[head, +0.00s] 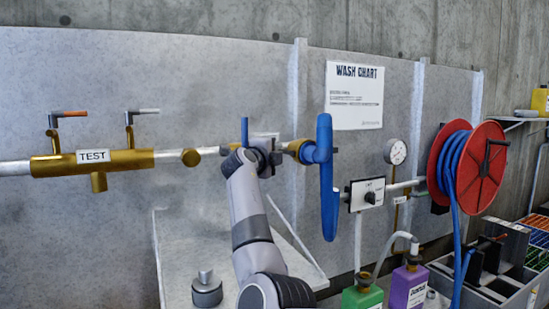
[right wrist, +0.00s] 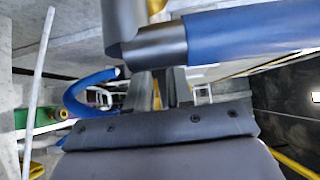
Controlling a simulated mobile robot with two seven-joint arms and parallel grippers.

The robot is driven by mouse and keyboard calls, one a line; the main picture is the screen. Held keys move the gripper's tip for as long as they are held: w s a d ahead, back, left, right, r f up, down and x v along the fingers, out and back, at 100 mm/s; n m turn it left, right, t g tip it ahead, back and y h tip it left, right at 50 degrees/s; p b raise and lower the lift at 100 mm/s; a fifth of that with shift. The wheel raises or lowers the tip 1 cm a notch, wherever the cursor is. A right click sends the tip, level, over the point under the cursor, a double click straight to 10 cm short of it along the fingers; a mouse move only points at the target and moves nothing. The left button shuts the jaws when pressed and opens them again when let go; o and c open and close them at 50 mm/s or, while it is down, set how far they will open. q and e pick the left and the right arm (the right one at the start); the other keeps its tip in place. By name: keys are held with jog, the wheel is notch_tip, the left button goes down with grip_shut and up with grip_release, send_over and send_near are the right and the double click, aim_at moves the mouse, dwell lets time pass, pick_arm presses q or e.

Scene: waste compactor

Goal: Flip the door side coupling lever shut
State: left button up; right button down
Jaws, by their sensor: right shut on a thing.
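My right gripper (head: 272,158) is up at the pipe fittings on the grey wall, beside a blue lever-like piece (head: 244,130) that stands upright just left of it. In the right wrist view the fingers (right wrist: 158,90) are close together under a blue bar (right wrist: 250,35) with a dark grey end. The right gripper is shut, apparently on the coupling lever; the contact itself is mostly hidden. My left gripper is not in view.
A brass manifold labelled TEST (head: 120,160) is on the left. A switch box (head: 367,195), a gauge (head: 396,151) and a red hose reel (head: 468,165) are to the right. Green (head: 362,297) and purple (head: 408,287) bottles stand below.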

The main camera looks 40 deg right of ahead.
jog(key=g, duration=0.1)
jog(key=m+p, duration=0.1)
jog(key=g+h, duration=0.1)
jog(key=shift+w+d+m+g+p, duration=0.25)
jog(key=shift+d+m+g+p, duration=0.05)
jog(key=shift+m+p, duration=0.1)
jog(key=shift+r, duration=0.1)
jog(key=c, duration=1)
grip_release()
